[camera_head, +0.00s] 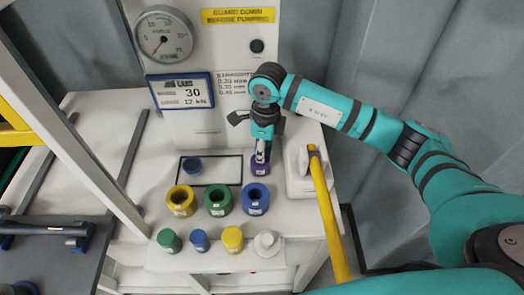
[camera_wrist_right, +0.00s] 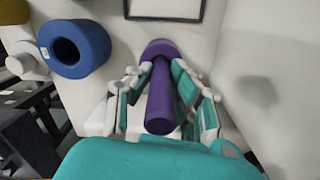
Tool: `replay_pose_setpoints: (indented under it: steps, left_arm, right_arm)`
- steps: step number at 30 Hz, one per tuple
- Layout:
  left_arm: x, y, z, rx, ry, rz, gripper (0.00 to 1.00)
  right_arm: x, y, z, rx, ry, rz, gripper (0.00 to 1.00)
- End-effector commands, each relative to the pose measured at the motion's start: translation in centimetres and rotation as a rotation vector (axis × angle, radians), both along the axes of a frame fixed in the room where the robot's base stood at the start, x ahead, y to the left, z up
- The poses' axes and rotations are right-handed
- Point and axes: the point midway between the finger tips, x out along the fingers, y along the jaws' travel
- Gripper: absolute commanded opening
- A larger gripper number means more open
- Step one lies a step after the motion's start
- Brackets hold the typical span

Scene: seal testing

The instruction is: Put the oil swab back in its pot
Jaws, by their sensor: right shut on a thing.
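My right gripper (camera_head: 261,148) is shut on a purple rod (camera_wrist_right: 160,100), seen between its fingers in the right wrist view. A wider round purple piece (camera_wrist_right: 160,48) is at the rod's far end; it also shows below the fingers in the head view (camera_head: 260,169). I cannot tell whether this piece is a pot around the rod or part of the held thing. No other swab is plain to see. A small white round-topped thing (camera_head: 267,243) stands at the front right of the bench; I cannot tell if it is a pot. My left gripper is not in view.
Yellow (camera_head: 181,201), green (camera_head: 218,200) and blue (camera_head: 255,199) rings stand in front of a black-framed area (camera_head: 222,180). Smaller green, blue and yellow pieces stand in the front row. A yellow lever (camera_head: 328,215) rises at the right. A gauge panel (camera_head: 164,34) stands behind.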

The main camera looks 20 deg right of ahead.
Motion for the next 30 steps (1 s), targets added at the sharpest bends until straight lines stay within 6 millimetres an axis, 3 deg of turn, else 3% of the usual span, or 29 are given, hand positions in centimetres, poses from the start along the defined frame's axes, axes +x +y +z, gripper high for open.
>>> replay_pose_setpoints:
  steps: [29, 30]
  left_arm:
    - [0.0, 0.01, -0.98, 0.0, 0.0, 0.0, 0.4]
    - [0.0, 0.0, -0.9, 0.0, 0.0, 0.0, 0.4]
  right_arm:
    - [0.02, -0.03, -0.63, -0.001, -0.001, 0.0, 0.0]
    - [0.02, -0.02, -0.55, -0.001, -0.001, 0.0, 0.21]
